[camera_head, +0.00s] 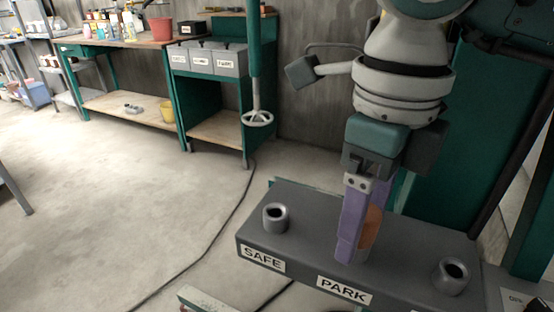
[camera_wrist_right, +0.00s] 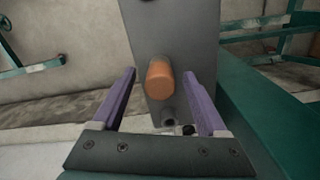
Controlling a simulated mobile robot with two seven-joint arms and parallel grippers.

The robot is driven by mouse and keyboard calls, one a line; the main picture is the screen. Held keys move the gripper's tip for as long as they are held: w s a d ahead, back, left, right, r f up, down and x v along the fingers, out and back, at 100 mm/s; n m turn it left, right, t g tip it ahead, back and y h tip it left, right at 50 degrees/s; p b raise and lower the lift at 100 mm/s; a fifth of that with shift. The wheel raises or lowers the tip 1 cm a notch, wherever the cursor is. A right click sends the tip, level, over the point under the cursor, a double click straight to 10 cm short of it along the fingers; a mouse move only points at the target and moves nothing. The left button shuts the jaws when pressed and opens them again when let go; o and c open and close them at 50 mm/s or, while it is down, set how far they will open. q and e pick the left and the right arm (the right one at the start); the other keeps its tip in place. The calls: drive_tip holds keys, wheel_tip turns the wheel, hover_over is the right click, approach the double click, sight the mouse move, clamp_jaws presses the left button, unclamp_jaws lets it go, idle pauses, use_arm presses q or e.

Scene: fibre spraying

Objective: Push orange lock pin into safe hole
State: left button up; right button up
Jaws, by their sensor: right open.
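The orange lock pin (camera_head: 371,228) stands at the PARK position of a dark grey block (camera_head: 310,235). It also shows as an orange round end (camera_wrist_right: 159,80) in the right wrist view. My right gripper (camera_head: 360,240) points down over it, with purple fingers on either side. In the right wrist view the jaws (camera_wrist_right: 159,75) are open, with gaps between the pin and both fingers. The safe hole (camera_head: 276,214) is an empty raised collar above the SAFE label, left of the pin. The pin's lower part is partly hidden by a finger. My left gripper is not in view.
Another empty collar (camera_head: 451,274) stands at the block's right end. A dark cable (camera_head: 215,240) crosses the floor. Workbenches with bins (camera_head: 208,60) and a red bucket (camera_head: 161,28) line the wall.

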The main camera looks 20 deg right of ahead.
drive_tip(key=shift+f, duration=0.7)
clamp_jaws()
